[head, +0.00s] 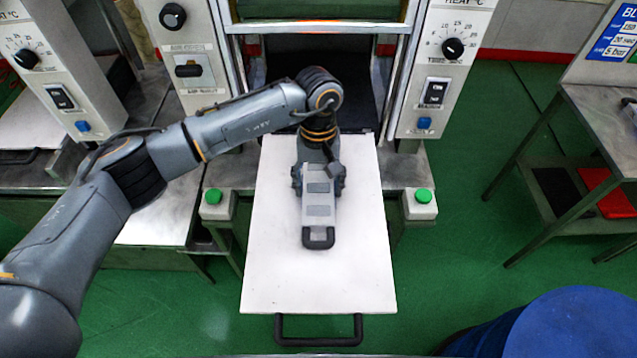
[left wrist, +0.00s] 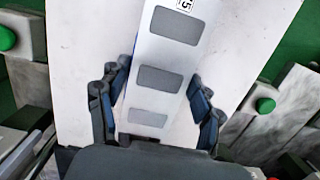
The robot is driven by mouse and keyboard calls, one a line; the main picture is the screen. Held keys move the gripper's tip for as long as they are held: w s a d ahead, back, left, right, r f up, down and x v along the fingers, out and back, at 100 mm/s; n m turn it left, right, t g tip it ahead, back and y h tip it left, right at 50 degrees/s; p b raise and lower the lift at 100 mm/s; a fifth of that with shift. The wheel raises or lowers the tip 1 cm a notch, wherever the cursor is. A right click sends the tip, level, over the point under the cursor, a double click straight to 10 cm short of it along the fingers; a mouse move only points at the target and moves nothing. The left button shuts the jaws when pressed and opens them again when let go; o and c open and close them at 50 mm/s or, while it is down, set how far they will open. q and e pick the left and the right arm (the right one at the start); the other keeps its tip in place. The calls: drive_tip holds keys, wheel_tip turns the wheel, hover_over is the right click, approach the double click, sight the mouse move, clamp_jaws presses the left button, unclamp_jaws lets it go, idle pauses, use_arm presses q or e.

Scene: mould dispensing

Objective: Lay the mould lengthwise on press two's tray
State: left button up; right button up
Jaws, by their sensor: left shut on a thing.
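The mould (head: 319,212) is a long light-grey block with darker grey panels and a black loop handle at its near end. My left gripper (head: 318,181) is shut on its far part, one finger on each side. In the left wrist view the mould (left wrist: 174,50) runs between the fingers (left wrist: 158,103), with a small label on it. The mould is over the white tray (head: 320,275) of the middle press, its length roughly along the tray's length. I cannot tell whether it touches the tray. My right gripper is not in view.
The tray's black handle (head: 319,330) sticks out at the near end. Green buttons (head: 213,196) and (head: 423,195) flank the tray. The dark press opening (head: 320,75) is behind. A blue drum (head: 575,325) stands near right, a metal table (head: 600,125) further right. Bare tray lies around the mould.

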use_arm(q)
drive_tip(key=o, duration=1.7)
